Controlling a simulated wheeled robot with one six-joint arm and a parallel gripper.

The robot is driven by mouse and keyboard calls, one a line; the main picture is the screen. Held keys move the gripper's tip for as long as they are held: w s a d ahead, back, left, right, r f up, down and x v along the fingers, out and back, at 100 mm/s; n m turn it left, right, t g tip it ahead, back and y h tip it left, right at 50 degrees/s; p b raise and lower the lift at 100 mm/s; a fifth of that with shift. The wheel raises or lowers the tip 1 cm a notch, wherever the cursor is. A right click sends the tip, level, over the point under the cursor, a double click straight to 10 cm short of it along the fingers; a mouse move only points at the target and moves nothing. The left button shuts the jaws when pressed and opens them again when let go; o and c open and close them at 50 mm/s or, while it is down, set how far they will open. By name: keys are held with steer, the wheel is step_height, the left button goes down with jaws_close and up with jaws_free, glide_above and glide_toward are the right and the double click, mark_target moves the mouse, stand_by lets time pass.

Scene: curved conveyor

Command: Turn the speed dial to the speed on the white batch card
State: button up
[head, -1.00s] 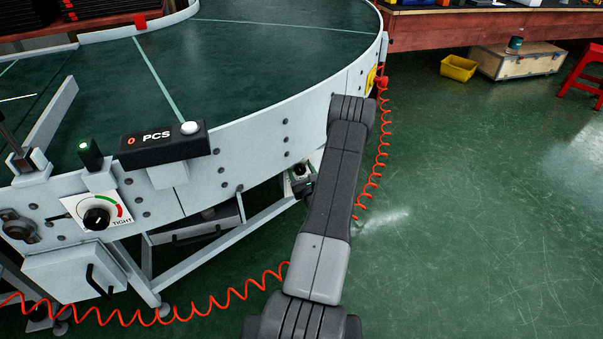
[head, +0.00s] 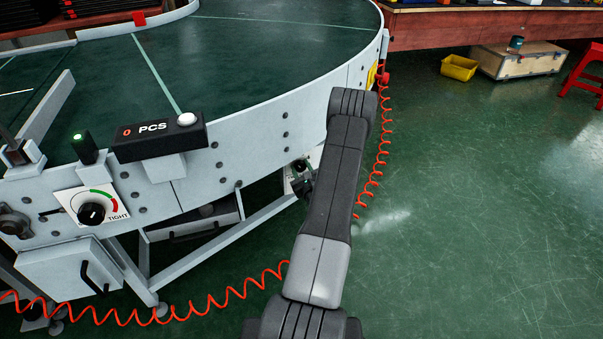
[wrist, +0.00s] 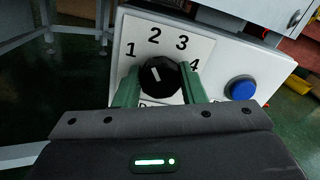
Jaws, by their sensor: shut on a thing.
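In the wrist view, a black speed dial (wrist: 160,76) with a white mark sits on a white plate (wrist: 207,45) numbered 1 to 4. The mark tilts up and left, roughly between 1 and 2. My gripper (wrist: 160,92) has its green fingers on either side of the dial, shut on it. The lower part of the plate is hidden by my gripper. In the head view my arm covers the gripper and this dial. I see no white batch card in either view.
A blue button (wrist: 241,88) is right of the dial. In the head view, a counter marked PCS (head: 158,138) and a TIGHT dial (head: 91,213) are on the curved conveyor's (head: 250,145) left side. A red coiled cord (head: 225,302) runs near my arm.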

steer(key=n+b, duration=0.4)
steer(key=b, duration=0.1)
steer(key=shift+f+n, duration=0.25)
steer(key=shift+n, duration=0.15)
steer(key=shift+a+r+n+b, duration=0.1)
steer(key=shift+r+n+b, duration=0.05)
steer(key=shift+n+b, duration=0.85)
steer(key=o, duration=1)
steer(key=p+v, duration=0.2)
steer(key=v, duration=1.1)
steer(key=shift+s+p, duration=0.35)
steer(key=shift+p, duration=0.05)
steer(key=shift+w+r, duration=0.1)
